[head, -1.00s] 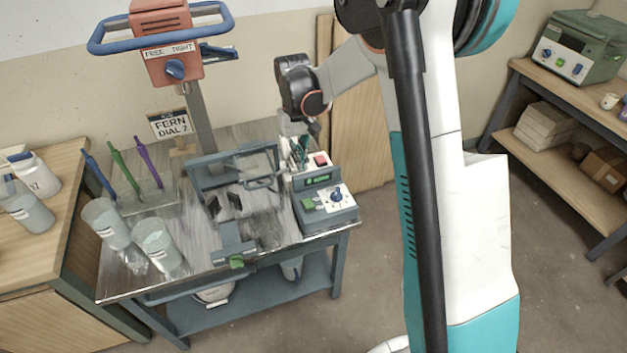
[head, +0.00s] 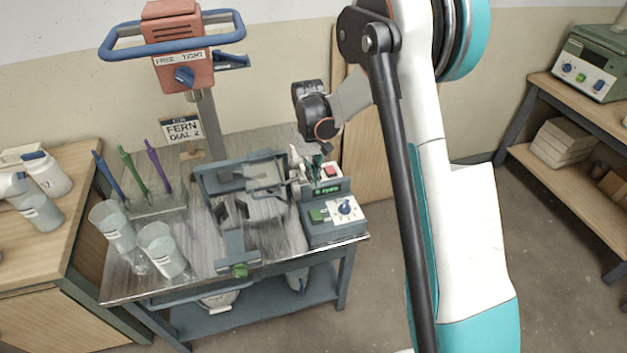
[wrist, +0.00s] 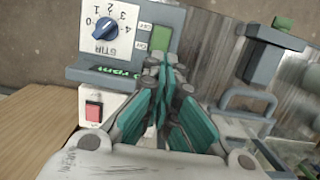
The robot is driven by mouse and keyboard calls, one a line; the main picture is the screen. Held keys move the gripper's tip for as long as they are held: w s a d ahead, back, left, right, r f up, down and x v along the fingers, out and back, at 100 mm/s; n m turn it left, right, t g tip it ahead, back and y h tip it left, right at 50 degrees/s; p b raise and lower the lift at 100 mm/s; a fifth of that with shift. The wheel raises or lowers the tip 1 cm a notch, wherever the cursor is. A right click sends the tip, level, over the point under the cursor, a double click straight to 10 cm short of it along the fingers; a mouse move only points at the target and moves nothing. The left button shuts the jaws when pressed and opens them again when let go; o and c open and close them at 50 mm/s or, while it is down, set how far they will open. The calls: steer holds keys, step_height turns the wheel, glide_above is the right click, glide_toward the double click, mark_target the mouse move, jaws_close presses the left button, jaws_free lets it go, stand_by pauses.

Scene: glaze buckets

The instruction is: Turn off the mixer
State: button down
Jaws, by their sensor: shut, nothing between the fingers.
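The mixer has an orange head (head: 178,50) on a grey column and a grey control box (head: 335,230) at the bench's right. The box carries a red button (head: 331,170), a lit green display (head: 328,190), a green button (head: 318,215) and a blue dial (head: 345,208). In the wrist view the red button (wrist: 93,112) is left of my teal fingers, and the dial (wrist: 107,30) and display (wrist: 115,72) lie beyond. My gripper (wrist: 160,68) is shut and empty, over the box's back left side. It partly hides the display; contact cannot be told.
A grey clamp frame (head: 240,175) stands left of the box. Two clear buckets (head: 162,250) and a rack with coloured tools (head: 158,200) are on the bench's left. A "FERN DIAL 2" sign (head: 182,130) stands behind.

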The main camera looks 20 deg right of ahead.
mark_target(318, 218)
steer(key=f+b, duration=0.1)
steer(key=f, duration=0.2)
steer(key=s+f+b, duration=0.1)
steer(key=f, duration=0.3)
steer(key=s+f+b, duration=0.1)
steer(key=f, duration=0.3)
steer(key=shift+b, duration=0.35)
steer(key=shift+s+f+t, duration=0.15)
steer(key=shift+f+t, duration=0.1)
steer(key=shift+t, duration=0.15)
steer(key=shift+s+f+t+b, duration=0.1)
steer(key=shift+s+t+b, duration=0.5)
steer(key=shift+t, duration=0.4)
steer(key=shift+s+b, duration=0.1)
steer(key=shift+b, duration=0.2)
steer(key=shift+s, duration=0.2)
steer(key=shift+s, duration=0.5)
steer(key=shift+r, duration=0.3)
